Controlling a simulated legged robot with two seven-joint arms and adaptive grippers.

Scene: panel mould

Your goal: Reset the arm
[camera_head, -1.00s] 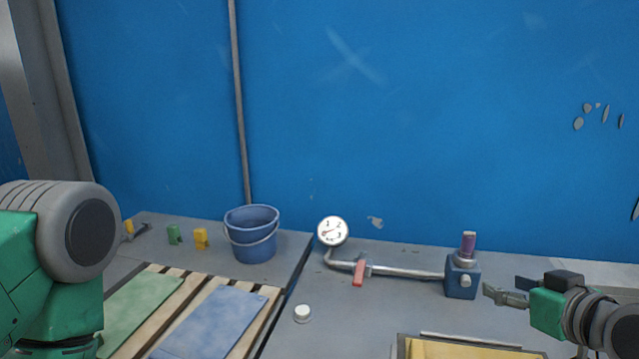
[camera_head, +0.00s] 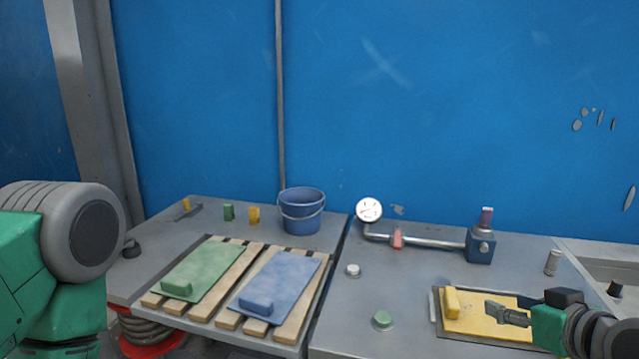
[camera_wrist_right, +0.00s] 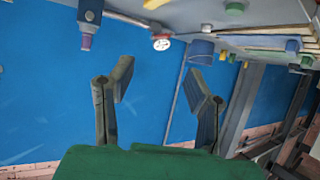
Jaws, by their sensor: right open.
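My right gripper (camera_head: 505,306) is open and empty at the lower right of the head view. It shows in front of the yellow panel in its mould (camera_head: 480,315); I cannot tell its height above it. In the right wrist view its two fingers (camera_wrist_right: 160,85) stand wide apart with nothing between them, and the scene there looks upside down. My left arm (camera_head: 70,250) shows as a green and grey joint at the left edge of the head view. Its gripper is out of view.
A green panel (camera_head: 205,265) and a blue panel (camera_head: 285,280) lie on wooden slats. A blue bucket (camera_head: 302,212), a gauge (camera_head: 369,210) with a pipe, and a blue valve block (camera_head: 481,247) stand behind. A green button (camera_head: 382,320) is at the front.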

